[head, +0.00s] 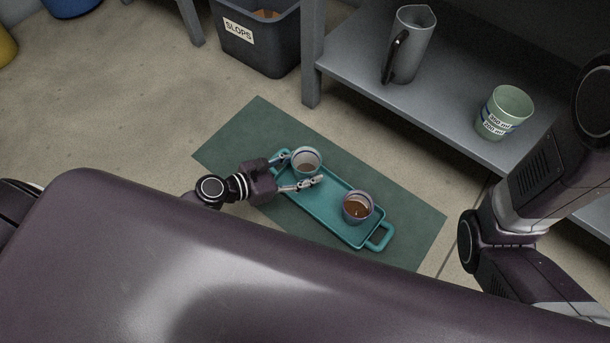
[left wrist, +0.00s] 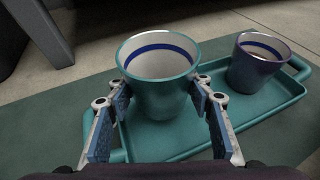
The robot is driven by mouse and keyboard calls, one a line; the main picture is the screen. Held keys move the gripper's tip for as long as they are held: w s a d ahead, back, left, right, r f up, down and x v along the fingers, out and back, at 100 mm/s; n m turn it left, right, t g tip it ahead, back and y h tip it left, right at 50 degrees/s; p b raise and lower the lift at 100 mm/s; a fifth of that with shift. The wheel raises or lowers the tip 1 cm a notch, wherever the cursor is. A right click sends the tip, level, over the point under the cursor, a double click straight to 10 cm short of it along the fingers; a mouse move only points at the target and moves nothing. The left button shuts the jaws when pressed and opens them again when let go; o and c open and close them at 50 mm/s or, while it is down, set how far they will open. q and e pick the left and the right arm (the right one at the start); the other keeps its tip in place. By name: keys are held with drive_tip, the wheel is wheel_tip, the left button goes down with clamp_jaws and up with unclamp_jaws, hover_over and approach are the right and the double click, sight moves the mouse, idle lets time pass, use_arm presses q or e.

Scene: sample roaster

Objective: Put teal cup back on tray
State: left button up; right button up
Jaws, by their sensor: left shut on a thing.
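The teal cup (left wrist: 160,88) is upright with a blue ring inside; it also shows in the head view (head: 306,163). It is at the left end of the teal tray (left wrist: 220,136), over or on its surface; I cannot tell if its base touches. The tray also shows in the head view (head: 335,222). My left gripper (head: 296,173) is shut on the teal cup, with a finger on each side; its fingers also show in the left wrist view (left wrist: 160,102). My right gripper is not in view.
A purple cup (head: 357,207) with brown liquid stands on the tray's right part. The tray lies on a green mat (head: 240,134) on the floor. A shelf (head: 440,105) behind bears a grey pitcher (head: 412,45) and a green measuring cup (head: 503,112). A slops bin (head: 258,40) stands at the back.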

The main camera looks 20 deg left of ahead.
sight(296, 177)
use_arm(q)
drive_tip(key=shift+f+b, duration=0.95)
drive_tip(key=shift+f, duration=0.65)
drive_tip(key=shift+f, duration=0.15)
drive_tip(key=o, duration=1)
drive_tip(key=shift+f, duration=0.15)
drive_tip(key=o, duration=0.5)
drive_tip(key=shift+c, duration=0.2)
drive_tip(key=shift+r, duration=0.3)
drive_tip(key=p+v, duration=0.4)
drive_tip(key=v, duration=0.6)
drive_tip(key=shift+s+a+r, duration=0.2)
drive_tip(key=shift+s+r, duration=0.05)
drive_tip(key=shift+s+a+r+p, duration=0.15)
drive_tip(key=shift+s+a+p, duration=0.25)
drive_tip(key=shift+a, duration=0.05)
